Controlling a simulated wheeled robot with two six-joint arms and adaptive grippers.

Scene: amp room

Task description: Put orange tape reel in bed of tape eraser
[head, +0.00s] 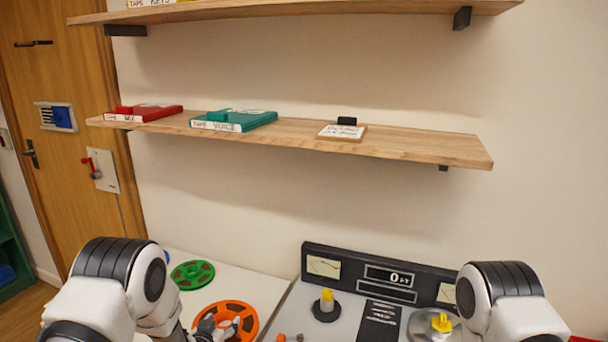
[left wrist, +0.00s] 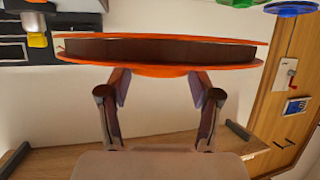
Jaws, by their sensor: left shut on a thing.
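The orange tape reel (head: 236,309) shows at the bottom of the head view, over or on the white surface, partly hidden by my left gripper (head: 214,324). In the left wrist view the reel (left wrist: 160,72) is seen edge-on, with dark tape between two orange flanges. My left gripper (left wrist: 159,82) is shut on the reel, its fingertips at the near flange. The right arm comes in at the lower right of the head view; its gripper is out of view. I cannot pick out a tape eraser for certain.
A grey deck (head: 345,318) with yellow-capped spindles and a black panel (head: 385,280) reading 0 stands right of the reel. A green reel (head: 192,274) lies at the left. A wooden shelf (head: 420,146) with red and teal tape boxes hangs above.

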